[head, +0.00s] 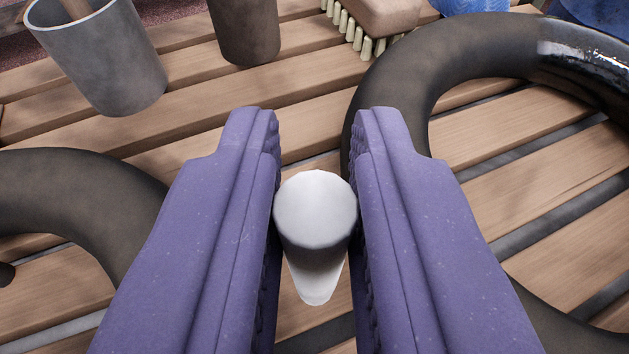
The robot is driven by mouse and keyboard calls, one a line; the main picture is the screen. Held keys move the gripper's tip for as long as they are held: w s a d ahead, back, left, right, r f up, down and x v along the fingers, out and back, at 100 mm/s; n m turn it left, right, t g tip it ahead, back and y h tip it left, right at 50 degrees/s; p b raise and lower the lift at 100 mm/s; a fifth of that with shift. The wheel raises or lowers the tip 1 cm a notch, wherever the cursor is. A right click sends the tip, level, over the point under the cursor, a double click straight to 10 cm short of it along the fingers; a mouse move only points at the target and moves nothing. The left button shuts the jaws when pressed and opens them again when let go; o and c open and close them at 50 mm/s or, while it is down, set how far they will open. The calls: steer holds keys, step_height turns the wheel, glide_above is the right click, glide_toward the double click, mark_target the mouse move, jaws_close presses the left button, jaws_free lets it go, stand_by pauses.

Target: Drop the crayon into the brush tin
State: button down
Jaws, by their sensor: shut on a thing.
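My gripper (316,118) has two purple fingers and is shut on the crayon (315,212). The crayon is a white-grey cylinder with a narrower end, seen nearly end-on between the fingers. It is held above the slatted wooden surface. A grey metal tin (108,68) with a wooden handle standing in it is at the upper left, beyond and to the left of my gripper; it looks like the brush tin. Its top is partly cut off by the picture edge.
A dark brown cup (246,32) stands right of the tin. A scrubbing brush (378,18) with pale bristles lies at the top. Black rings lie at left (70,190) and right (400,95). Bare slats (220,105) show between the tin and my gripper.

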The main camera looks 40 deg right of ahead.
steer(key=s+f+p+v, duration=0.1)
steer(key=p+v, duration=0.1)
steer(key=v, duration=0.6)
steer(key=s+f+p+v, duration=0.1)
steer(key=p+v, duration=0.1)
steer(key=v, duration=0.6)
steer(key=shift+d+f, duration=0.35)
steer(key=shift+f, duration=0.05)
steer(key=shift+w, duration=0.15)
